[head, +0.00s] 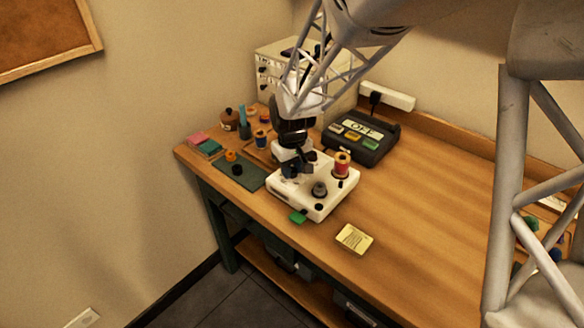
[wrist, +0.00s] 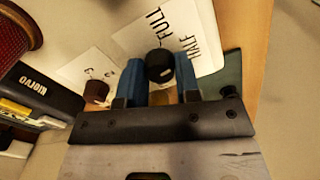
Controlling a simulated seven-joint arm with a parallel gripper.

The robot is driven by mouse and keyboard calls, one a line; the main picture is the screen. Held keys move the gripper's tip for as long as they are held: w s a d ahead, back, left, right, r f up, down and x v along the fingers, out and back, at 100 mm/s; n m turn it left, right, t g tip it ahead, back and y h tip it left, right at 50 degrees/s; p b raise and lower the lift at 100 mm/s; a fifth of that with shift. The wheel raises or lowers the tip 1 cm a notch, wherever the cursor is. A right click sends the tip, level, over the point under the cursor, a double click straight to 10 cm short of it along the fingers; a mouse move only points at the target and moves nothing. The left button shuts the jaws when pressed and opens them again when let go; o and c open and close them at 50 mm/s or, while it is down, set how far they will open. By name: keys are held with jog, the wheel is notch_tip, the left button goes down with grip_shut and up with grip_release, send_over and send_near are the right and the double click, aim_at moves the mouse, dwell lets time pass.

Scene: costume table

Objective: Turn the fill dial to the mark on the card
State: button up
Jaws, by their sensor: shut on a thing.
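The fill dial (wrist: 160,65) is a round black knob with a small pale mark on its lower right, on a white panel lettered FULL and HALF in the wrist view. The blue fingers of my gripper (wrist: 158,74) stand on either side of it and are shut on it. In the head view my gripper (head: 291,168) is down at the white machine (head: 330,205) and hides the dial. The card (head: 354,238) is a small cream rectangle lying on the table in front of the machine; its print is too small to read.
A red thread spool (head: 341,165) and a grey knob (head: 320,189) are on the machine, right of my gripper. A dark green mat (head: 249,182) with small items lies left. The table's right side is mostly clear.

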jog(key=n, duration=0.4)
jog(key=shift+n, duration=0.3)
jog(key=n, duration=0.5)
dwell(0.3)
jog(key=o, duration=0.9)
jog(key=shift+r, duration=0.1)
jog(key=shift+r, duration=3.85)
